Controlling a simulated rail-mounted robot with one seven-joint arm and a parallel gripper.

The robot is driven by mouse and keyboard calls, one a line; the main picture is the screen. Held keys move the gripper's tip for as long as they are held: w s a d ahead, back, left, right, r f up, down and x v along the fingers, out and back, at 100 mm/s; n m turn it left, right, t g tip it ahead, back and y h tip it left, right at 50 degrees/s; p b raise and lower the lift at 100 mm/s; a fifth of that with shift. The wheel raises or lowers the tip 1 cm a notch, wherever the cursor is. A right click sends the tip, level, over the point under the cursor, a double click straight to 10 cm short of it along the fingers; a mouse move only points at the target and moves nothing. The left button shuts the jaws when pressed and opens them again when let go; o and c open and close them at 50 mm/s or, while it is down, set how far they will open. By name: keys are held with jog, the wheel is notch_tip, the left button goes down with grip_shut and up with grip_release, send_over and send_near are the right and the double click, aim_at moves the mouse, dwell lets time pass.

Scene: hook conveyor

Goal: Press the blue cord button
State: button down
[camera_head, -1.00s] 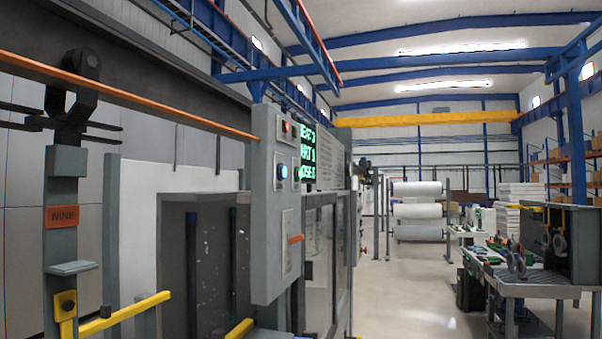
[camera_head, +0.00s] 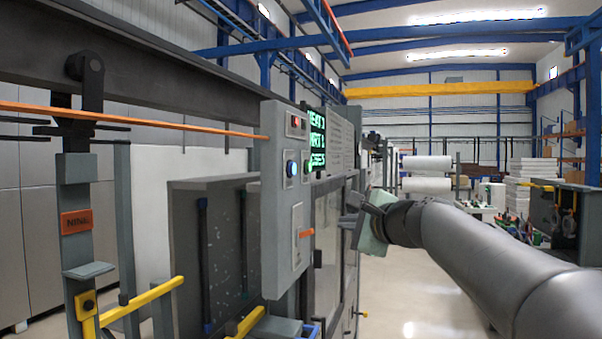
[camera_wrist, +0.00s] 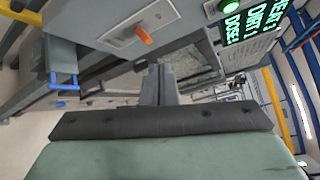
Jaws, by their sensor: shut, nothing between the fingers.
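A grey control panel (camera_head: 270,225) stands left of centre in the head view. A round blue button (camera_head: 291,168) is on its face, below a small red light and left of the green-lit display (camera_head: 316,138). An orange cord (camera_head: 130,118) runs from the left edge to the panel. My gripper (camera_head: 347,218) is shut and empty, right of the panel and apart from the button. In the wrist view my closed fingers (camera_wrist: 158,82) point toward the machine front. The blue button is not clearly seen there.
An orange lever (camera_head: 305,233) sticks out of the panel below the button; it also shows in the wrist view (camera_wrist: 145,35). Yellow bars (camera_head: 150,300) and a hanging grey carrier with an orange plate (camera_head: 76,222) stand at the left. The aisle floor (camera_head: 400,295) is clear.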

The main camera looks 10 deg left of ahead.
aim_at(293, 169)
notch_tip(293, 169, up, 10)
jog(key=w+m+t+y, duration=0.1)
jog(key=w+m+t, duration=0.1)
jog(key=m, duration=0.1)
jog(key=shift+w+d+r+m+t+p, duration=0.2)
jog(key=shift+d+r+m+t+p, duration=0.1)
jog(key=shift+m+p, duration=0.1)
jog(key=shift+a, duration=0.15)
jog(key=w+a+p, duration=0.1)
jog(key=a+p, duration=0.1)
jog(key=a, duration=0.6)
jog(key=shift+w+a+p, duration=0.2)
jog(key=shift+w+p, duration=0.1)
jog(key=shift+w, duration=0.1)
jog(key=shift+a, duration=0.1)
dwell(1.1)
jog(key=shift+w+a, duration=0.1)
jog(key=shift+a, duration=0.25)
jog(key=shift+a, duration=0.45)
dwell(0.5)
jog(key=shift+d+f, duration=0.1)
jog(key=shift+d, duration=0.75)
